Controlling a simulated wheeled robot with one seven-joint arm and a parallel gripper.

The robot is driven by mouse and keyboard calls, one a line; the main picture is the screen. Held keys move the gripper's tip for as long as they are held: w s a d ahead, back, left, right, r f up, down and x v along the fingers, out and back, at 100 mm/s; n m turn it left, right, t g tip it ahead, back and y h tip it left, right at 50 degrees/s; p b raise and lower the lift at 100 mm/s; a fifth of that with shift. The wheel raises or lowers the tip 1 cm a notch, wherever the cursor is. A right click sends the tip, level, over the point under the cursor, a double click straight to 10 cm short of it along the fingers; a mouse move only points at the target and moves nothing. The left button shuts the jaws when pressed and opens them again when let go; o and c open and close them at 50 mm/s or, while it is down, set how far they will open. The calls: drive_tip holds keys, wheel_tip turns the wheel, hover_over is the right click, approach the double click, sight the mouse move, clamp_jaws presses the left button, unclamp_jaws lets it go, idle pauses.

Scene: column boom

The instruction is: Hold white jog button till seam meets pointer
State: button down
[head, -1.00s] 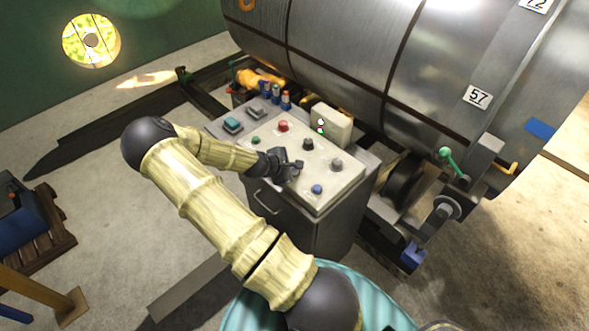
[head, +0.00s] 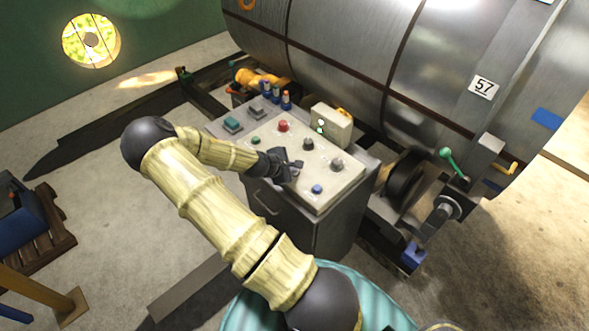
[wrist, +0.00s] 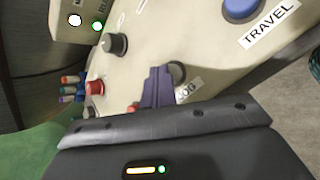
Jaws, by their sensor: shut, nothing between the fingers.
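My gripper (head: 293,168) is shut, its fingertips down at the front middle of the sloped control panel (head: 268,164). In the wrist view the shut fingers (wrist: 160,72) are beside a partly hidden JOG label (wrist: 187,91). The white jog button itself cannot be made out; the fingers appear to cover its place, and contact cannot be judged. A grey knob (wrist: 178,71) shows just behind the fingers. The large metal drum (head: 345,45) lies behind the panel, with a plate marked 57 (head: 482,87). I cannot identify a seam meeting a pointer.
Near my gripper are a red button (head: 283,126), a black knob (head: 308,144), a blue button (head: 317,189) labelled TRAVEL in the wrist view, and a green button (head: 256,140). A pale box with lamps (head: 333,128) stands at the panel's back edge.

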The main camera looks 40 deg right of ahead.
drive_tip(key=shift+r+p, duration=0.8)
drive_tip(key=shift+r, duration=0.15)
drive_tip(key=shift+r+p, duration=1.9)
drive_tip(key=shift+r, duration=0.65)
